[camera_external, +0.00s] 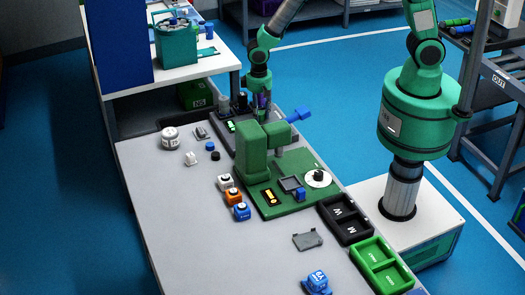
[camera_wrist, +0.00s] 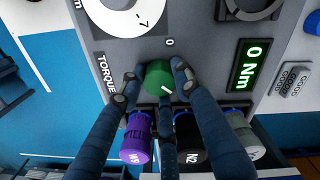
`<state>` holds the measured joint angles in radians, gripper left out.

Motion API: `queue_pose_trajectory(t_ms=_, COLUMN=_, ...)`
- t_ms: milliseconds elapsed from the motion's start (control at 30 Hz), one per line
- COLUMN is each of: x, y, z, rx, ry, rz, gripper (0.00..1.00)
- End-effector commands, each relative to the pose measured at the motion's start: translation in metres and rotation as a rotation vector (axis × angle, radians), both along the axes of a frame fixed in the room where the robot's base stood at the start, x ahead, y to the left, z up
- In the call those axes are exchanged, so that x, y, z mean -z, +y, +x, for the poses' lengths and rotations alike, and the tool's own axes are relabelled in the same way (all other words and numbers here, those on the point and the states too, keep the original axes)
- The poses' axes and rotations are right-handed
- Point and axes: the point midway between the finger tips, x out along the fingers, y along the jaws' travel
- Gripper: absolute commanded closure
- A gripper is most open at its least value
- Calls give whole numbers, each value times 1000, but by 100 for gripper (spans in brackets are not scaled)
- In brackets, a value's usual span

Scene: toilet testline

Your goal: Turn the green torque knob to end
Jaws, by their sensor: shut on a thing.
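The green torque knob (camera_wrist: 158,74) sits on a grey panel (camera_wrist: 195,40) in the wrist view. A white pointer line on it points to the lower right. My gripper (camera_wrist: 157,82) has its dark blue fingers against the knob's sides, shut on it. A display (camera_wrist: 249,66) to the right reads 0 Nm. A white dial (camera_wrist: 125,12) and the word TORQUE are at the upper left. In the external view my gripper (camera_external: 262,108) reaches down behind the green press; the knob is hidden there.
Purple (camera_wrist: 137,138), black (camera_wrist: 190,140) and grey (camera_wrist: 243,136) cylinders stand close below the knob. In the external view the green press (camera_external: 250,150) stands right in front of my gripper. A blue lever (camera_external: 298,115) sticks out at its right. The left tabletop is mostly clear.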

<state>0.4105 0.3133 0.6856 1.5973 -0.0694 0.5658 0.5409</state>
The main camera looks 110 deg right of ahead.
Motion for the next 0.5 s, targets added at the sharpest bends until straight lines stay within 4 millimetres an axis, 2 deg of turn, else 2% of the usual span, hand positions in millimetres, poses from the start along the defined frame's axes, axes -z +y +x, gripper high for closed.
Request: queue_pose_trajectory(t_ms=500, x=0, y=-1, z=1, rx=470, ry=-1, rz=1, gripper=94)
